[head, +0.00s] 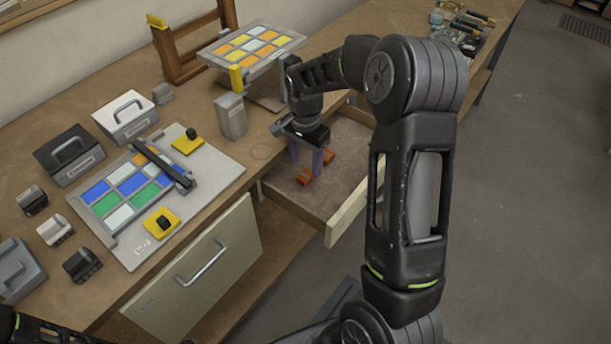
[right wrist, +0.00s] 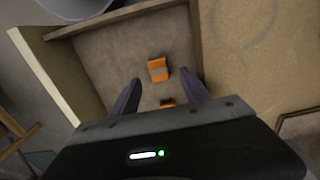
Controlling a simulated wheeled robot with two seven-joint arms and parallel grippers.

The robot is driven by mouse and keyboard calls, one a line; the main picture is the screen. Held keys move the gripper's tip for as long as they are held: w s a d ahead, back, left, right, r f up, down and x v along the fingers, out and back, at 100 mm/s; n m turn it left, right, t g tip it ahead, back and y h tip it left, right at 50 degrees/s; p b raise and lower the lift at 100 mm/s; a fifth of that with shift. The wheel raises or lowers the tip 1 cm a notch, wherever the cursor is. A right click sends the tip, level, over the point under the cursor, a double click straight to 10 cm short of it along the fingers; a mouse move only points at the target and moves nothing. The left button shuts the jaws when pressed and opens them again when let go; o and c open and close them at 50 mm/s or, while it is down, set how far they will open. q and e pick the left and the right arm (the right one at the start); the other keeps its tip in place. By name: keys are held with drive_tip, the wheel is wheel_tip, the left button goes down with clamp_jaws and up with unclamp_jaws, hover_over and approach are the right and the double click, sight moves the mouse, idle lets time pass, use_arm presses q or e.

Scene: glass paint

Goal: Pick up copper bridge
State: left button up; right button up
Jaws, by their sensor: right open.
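The copper bridge (head: 331,155) lies in the open drawer as an orange piece with two blocky ends. In the right wrist view one orange end (right wrist: 157,64) shows ahead of the fingertips, and the other (right wrist: 167,103) is partly hidden by the gripper body. My right gripper (head: 306,168) points down into the drawer, its two purple-grey fingers apart over the bridge. In the right wrist view the fingers (right wrist: 161,80) stand on either side of it, with gaps and no visible grip. My left gripper is out of view.
The open drawer (head: 345,215) has raised walls around the bridge. A panel of coloured tiles (head: 205,160) lies on the bench to the left. A grey container (head: 231,118) stands near the drawer, and a tilted tile board (head: 283,57) is behind it.

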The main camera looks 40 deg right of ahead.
sight(306, 175)
wheel_tip(306, 175, down, 4)
drive_tip(key=shift+s+f+p, duration=0.1)
drive_tip(key=shift+f+p, duration=0.1)
drive_tip(key=shift+p, duration=0.3)
clamp_jaws()
idle(0.6)
